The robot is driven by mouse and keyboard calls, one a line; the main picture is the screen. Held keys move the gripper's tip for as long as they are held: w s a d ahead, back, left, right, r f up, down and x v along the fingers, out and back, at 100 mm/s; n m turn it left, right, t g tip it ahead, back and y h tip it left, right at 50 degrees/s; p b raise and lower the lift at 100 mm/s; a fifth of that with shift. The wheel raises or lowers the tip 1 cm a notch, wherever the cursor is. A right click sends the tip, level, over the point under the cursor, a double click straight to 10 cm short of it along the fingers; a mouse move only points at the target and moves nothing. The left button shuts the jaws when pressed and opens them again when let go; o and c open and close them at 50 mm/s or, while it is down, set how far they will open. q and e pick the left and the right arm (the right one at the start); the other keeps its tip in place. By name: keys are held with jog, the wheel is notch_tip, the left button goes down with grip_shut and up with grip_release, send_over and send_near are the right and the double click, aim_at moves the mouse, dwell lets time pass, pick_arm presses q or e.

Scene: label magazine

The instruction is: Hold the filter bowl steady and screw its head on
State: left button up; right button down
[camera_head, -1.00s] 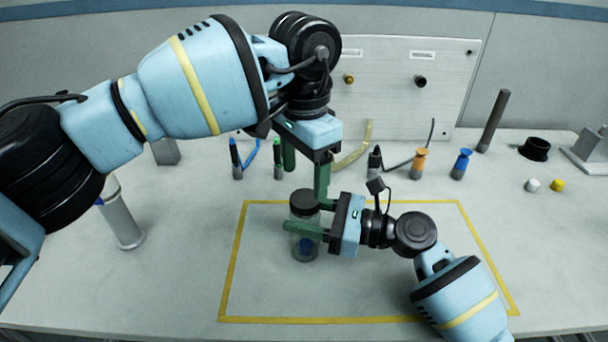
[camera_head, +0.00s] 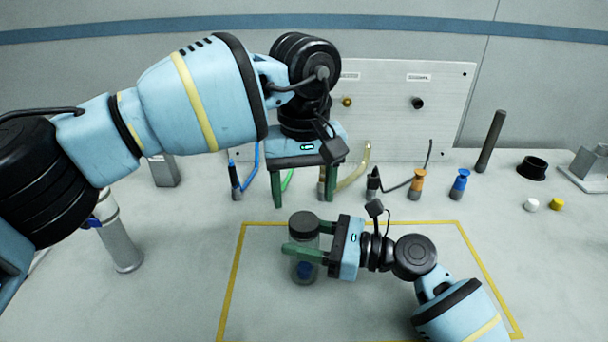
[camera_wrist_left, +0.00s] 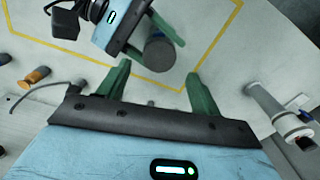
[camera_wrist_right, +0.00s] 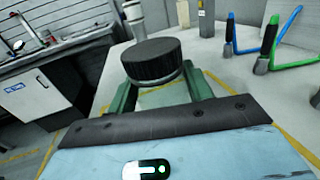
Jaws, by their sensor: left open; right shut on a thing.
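The clear filter bowl (camera_head: 303,272), with something blue inside, stands upright within the yellow outline. The black, ridged head (camera_head: 304,220) sits on top of it and looks level; it also shows in the right wrist view (camera_wrist_right: 152,60). How far its thread is engaged cannot be seen. My right gripper (camera_head: 308,242) is shut on the bowl from the right, just below the head. My left gripper (camera_head: 304,192) is open and empty, above and behind the head, apart from it. In the left wrist view the head (camera_wrist_left: 159,54) lies beyond the gap between my open fingers.
A grey upright panel (camera_head: 440,110) stands at the back. Hoses, an orange fitting (camera_head: 417,183) and a blue fitting (camera_head: 460,184) stand before it. A silver cylinder (camera_head: 120,240) is at left. A black ring (camera_head: 532,168) and small caps are at right. The outlined area's front is clear.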

pick_arm(q)
jog(key=n, duration=0.5)
jog(key=shift+r, duration=0.15)
jog(key=n, duration=0.4)
jog(key=shift+r+n, duration=0.2)
jog(key=shift+n, duration=0.2)
jog(key=n, duration=0.4)
jog(key=shift+r+n, duration=0.15)
jog(key=shift+n, duration=0.25)
jog(key=n, duration=0.3)
jog(key=shift+r, duration=0.1)
jog(key=n, duration=0.5)
jog(key=shift+r, duration=0.15)
jog(key=n, duration=0.3)
jog(key=shift+w+r, duration=0.1)
jog(key=n, duration=0.4)
jog(key=shift+r+n, duration=0.15)
jog(key=shift+n, duration=0.25)
jog(key=n, duration=0.3)
jog(key=shift+r, duration=0.15)
